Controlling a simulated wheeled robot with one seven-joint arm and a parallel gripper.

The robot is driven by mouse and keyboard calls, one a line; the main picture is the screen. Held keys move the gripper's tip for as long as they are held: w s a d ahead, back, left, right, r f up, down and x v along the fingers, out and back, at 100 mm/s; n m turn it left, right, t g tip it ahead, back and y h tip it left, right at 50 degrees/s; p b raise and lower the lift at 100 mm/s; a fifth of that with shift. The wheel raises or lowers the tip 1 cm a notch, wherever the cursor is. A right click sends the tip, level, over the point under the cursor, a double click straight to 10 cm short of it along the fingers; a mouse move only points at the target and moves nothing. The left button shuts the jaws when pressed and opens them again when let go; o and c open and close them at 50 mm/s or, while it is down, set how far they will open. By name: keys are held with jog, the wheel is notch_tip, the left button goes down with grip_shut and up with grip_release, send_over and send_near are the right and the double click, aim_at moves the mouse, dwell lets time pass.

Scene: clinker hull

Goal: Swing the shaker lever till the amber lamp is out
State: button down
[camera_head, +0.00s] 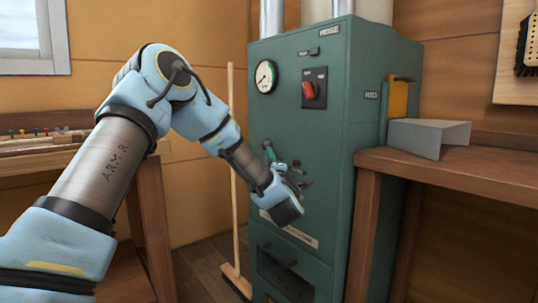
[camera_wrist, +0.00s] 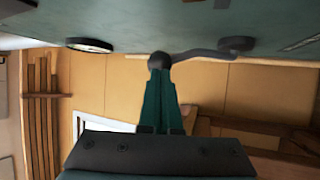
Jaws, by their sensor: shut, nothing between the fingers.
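The shaker lever (camera_wrist: 205,53) is a dark, bent rod with a round knob at its end, close to the face of the green cabinet (camera_head: 342,137). In the wrist view its knob is right at the tips of my gripper (camera_wrist: 160,72). The green fingers are shut together with nothing between them; I cannot tell whether they touch the knob or stop just short. In the head view my gripper (camera_head: 271,156) is at the cabinet front, below the gauge, and my wrist hides part of the lever area. I cannot make out the amber lamp in either view.
The cabinet carries a round gauge (camera_head: 266,76) and a red switch (camera_head: 308,91). A broom (camera_head: 233,180) stands left of it. A wooden bench (camera_head: 450,167) with a grey metal piece (camera_head: 428,136) is at the right. Another bench stands at the left.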

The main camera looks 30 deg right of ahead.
jog(key=shift+w+d+r, duration=0.15)
jog(key=shift+w, duration=0.25)
jog(key=shift+r, duration=0.1)
jog(key=shift+w+r+n+g+p, duration=0.3)
jog(key=shift+w+r+g+p, duration=0.25)
jog(key=shift+p, duration=0.45)
jog(key=w+a+r+n+g+y+p, duration=0.1)
jog(key=w+n+g+p, duration=0.1)
jog(key=w+g+p, duration=0.2)
jog(key=w+a+r+n+g+y+p, duration=0.1)
jog(key=w+g+p, duration=0.3)
jog(key=w+p, duration=0.4)
jog(key=shift+w+a+r+n+p, duration=0.35)
jog(key=shift+r+n+p, duration=0.3)
jog(key=shift+p, duration=1.8)
jog(key=shift+a+f, duration=0.1)
